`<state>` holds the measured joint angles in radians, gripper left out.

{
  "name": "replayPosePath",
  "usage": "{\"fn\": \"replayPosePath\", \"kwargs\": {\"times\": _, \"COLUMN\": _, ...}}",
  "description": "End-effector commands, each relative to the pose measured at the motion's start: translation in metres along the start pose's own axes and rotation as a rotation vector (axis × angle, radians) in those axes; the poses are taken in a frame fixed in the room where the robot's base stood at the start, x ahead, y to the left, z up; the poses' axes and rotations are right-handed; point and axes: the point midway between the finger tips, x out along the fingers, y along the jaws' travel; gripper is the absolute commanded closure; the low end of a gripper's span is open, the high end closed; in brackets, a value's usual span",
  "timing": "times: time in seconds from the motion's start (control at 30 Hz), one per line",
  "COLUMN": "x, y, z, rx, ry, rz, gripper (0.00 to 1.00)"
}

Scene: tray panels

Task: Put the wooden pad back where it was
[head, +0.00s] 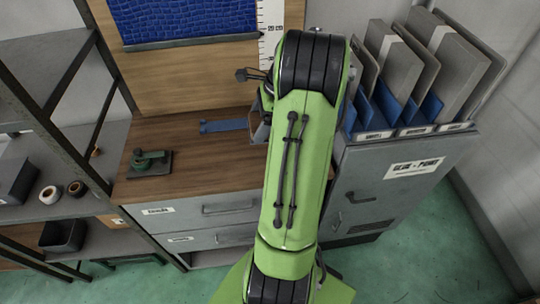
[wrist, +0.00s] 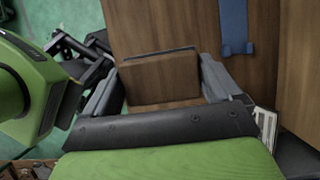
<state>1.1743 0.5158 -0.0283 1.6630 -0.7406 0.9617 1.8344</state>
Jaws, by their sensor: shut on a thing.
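The wooden pad (wrist: 160,80), a brown block with a dark far edge, sits between the two fingers of my gripper (wrist: 163,72) in the wrist view. The fingers are shut on its left and right sides. The wooden cabinet top (wrist: 190,25) lies beyond it; I cannot tell whether the pad touches it. In the head view my green arm covers most of the gripper and pad. Only a small grey-brown part shows at the arm's left edge, over the right side of the wooden top (head: 190,150).
A blue strip (head: 222,125) lies on the wooden top and also shows in the wrist view (wrist: 234,25). A green tool on a dark plate (head: 150,162) stands at the left. A grey cabinet with upright panels (head: 400,180) stands right. Shelves (head: 50,150) stand left.

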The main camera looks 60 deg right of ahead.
Motion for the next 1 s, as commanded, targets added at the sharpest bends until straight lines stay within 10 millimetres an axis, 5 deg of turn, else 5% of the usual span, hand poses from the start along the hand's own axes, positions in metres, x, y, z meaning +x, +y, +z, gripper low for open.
{"fn": "replayPosePath", "kwargs": {"times": 0.13, "x": 0.011, "y": 0.004, "z": -0.011, "rx": 0.014, "ry": 0.012, "rz": 0.014, "gripper": 0.42}}
{"fn": "replayPosePath", "kwargs": {"times": 0.57, "x": 0.091, "y": 0.006, "z": -0.045, "rx": 0.013, "ry": 0.010, "rz": 0.013, "gripper": 0.42}}
{"fn": "replayPosePath", "kwargs": {"times": 0.87, "x": 0.093, "y": 0.005, "z": -0.045, "rx": 0.011, "ry": 0.010, "rz": 0.011, "gripper": 0.42}}
{"fn": "replayPosePath", "kwargs": {"times": 0.9, "x": 0.093, "y": 0.005, "z": -0.045, "rx": 0.010, "ry": 0.010, "rz": 0.010, "gripper": 0.06}}
{"fn": "replayPosePath", "kwargs": {"times": 1.0, "x": 0.093, "y": 0.005, "z": -0.045, "rx": 0.010, "ry": 0.010, "rz": 0.010, "gripper": 0.00}}
